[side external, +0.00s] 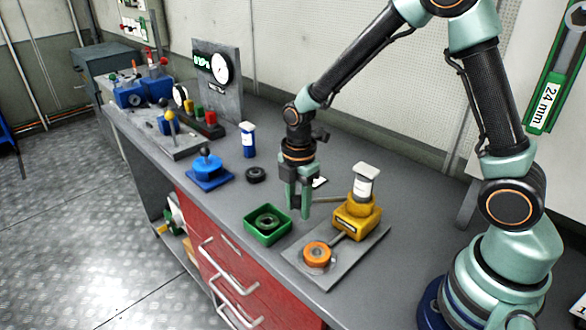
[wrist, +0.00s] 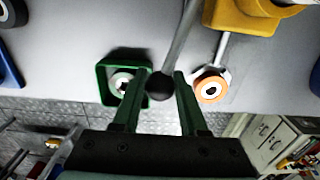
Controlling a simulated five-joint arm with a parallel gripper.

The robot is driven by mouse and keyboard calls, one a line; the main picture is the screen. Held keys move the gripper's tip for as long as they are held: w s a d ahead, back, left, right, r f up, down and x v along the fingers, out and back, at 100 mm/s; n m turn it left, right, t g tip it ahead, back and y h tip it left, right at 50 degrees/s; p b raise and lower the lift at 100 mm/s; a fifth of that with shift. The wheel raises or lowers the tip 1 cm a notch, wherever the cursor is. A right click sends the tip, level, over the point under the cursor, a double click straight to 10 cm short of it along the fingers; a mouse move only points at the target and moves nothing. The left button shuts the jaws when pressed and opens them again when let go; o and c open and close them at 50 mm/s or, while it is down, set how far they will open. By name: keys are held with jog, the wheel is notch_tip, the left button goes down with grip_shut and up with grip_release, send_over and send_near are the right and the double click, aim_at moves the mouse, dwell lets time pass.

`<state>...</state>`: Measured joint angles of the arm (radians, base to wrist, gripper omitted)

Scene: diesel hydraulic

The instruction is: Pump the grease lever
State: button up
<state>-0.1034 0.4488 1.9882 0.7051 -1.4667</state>
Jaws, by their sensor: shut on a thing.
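The grease pump (side external: 352,218) is a yellow block with a white-capped cylinder on top, standing on a grey plate. Its thin metal lever (side external: 328,199) sticks out to the left, about level. My gripper (side external: 303,200) points down at the lever's outer end. In the wrist view the lever (wrist: 182,45) runs down to a black ball knob (wrist: 160,87), which sits between the two green fingers of my gripper (wrist: 153,82). The fingers are shut on the knob. In the side view the fingers hide the knob. The pump's yellow body (wrist: 255,14) shows at the wrist view's top right.
An orange ring fitting (side external: 317,254) sits on the plate (side external: 300,272) in front of the pump. A green tray (side external: 249,229) with a dark ring stands left of it.

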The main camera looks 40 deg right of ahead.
jog(key=shift+d+r, duration=0.1)
jog(key=shift+r, duration=0.35)
jog(key=shift+w+d+r, duration=0.1)
jog(key=shift+d+r, duration=0.15)
jog(key=shift+r, duration=0.25)
jog(key=shift+d+r, duration=0.2)
jog(key=shift+r, duration=0.3)
jog(key=shift+d+r, duration=0.1)
jog(key=shift+r, duration=0.05)
jog(key=shift+d+r, duration=0.6)
jog(key=shift+r, duration=0.2)
